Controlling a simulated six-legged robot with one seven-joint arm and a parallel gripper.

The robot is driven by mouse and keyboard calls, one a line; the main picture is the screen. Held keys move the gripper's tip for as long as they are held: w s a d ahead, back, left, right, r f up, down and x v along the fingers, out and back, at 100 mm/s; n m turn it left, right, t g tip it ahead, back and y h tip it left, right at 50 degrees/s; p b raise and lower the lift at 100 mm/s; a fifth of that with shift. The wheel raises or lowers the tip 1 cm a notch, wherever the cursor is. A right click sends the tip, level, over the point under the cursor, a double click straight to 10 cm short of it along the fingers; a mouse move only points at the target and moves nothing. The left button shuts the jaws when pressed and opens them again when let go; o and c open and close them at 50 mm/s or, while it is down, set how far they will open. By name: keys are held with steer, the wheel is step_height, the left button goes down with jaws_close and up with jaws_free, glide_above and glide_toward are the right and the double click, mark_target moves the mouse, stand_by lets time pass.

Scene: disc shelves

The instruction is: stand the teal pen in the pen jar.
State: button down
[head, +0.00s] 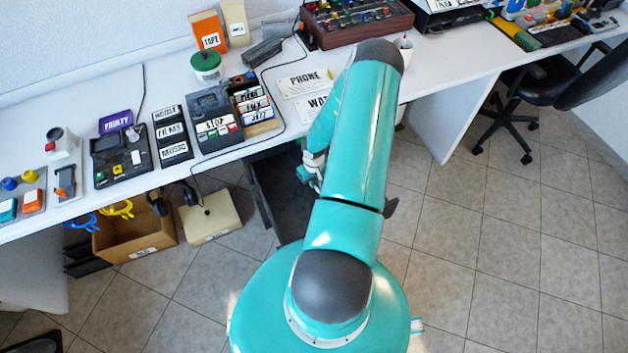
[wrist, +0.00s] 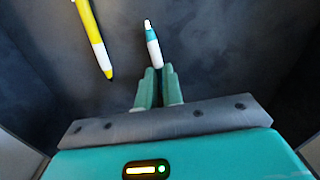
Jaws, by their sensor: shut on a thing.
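The teal pen (wrist: 153,50), with a white barrel and a teal band near its white tip, shows in the wrist view. My gripper (wrist: 157,75) is shut on its lower end, and the rest sticks out beyond the fingertips. The gripper is low inside a dark open drawer (head: 282,195) under the desk. In the head view my arm hides most of this, and the pen cannot be seen there. A white cup that looks like the pen jar (head: 405,50) stands on the desk behind my elbow, partly hidden.
A yellow pen (wrist: 94,38) lies on the drawer floor left of the teal pen. The white desk (head: 225,158) edge is above the drawer. Label cards (head: 304,82), a cassette box (head: 257,108) and a wooden console (head: 358,20) stand on the desk. A black chair (head: 535,85) is at right.

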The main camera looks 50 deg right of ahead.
steer(key=c, duration=1.5)
jaws_free()
steer(key=shift+c, duration=0.2)
step_height(320, 180, up, 12)
steer(key=shift+s, duration=0.1)
